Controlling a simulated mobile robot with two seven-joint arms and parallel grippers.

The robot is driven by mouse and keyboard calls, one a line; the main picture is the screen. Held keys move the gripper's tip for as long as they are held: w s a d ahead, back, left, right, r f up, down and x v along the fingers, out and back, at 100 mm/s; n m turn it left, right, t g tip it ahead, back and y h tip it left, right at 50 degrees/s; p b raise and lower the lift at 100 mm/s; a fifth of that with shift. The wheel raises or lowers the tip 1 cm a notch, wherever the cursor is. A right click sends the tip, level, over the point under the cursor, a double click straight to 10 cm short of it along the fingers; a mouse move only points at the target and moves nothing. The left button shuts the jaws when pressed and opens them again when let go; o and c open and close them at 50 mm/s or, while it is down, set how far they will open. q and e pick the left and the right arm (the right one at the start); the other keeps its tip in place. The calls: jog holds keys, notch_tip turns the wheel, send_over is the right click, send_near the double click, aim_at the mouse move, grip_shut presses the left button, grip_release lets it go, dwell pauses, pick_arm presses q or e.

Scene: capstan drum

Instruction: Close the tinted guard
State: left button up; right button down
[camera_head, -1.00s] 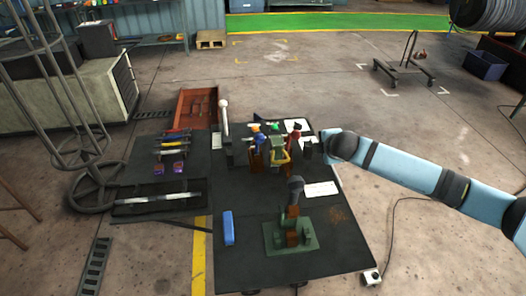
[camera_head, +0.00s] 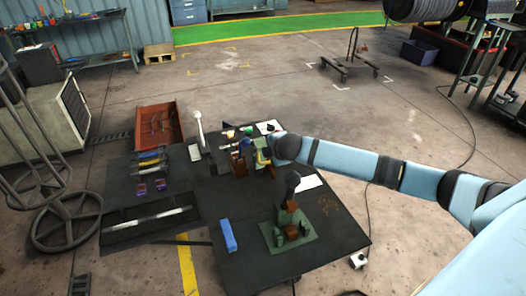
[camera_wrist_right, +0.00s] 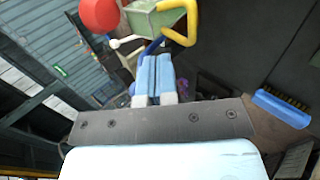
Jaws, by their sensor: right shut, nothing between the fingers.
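A machine with a pale green box-shaped piece (camera_head: 262,145) and a yellow bent handle stands at the back of the dark table. The right wrist view shows the pale green piece (camera_wrist_right: 155,18), the yellow handle (camera_wrist_right: 185,32) and a red ball (camera_wrist_right: 100,14) close up. I cannot tell surely which part is the tinted guard. My right gripper (camera_wrist_right: 154,60) is shut and empty, its blue fingertips just short of the yellow handle in that picture; contact cannot be told. In the head view my right arm hides part of the machine. My left gripper is not in view.
A green-based fixture with a brown post (camera_head: 290,222) stands on the front of the table, beside a blue brush (camera_head: 228,236). A side table with tools (camera_head: 150,195) and a red-brown tray (camera_head: 158,127) are at left.

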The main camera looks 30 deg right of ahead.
jog(key=x, duration=0.8)
jog(key=shift+p, duration=0.4)
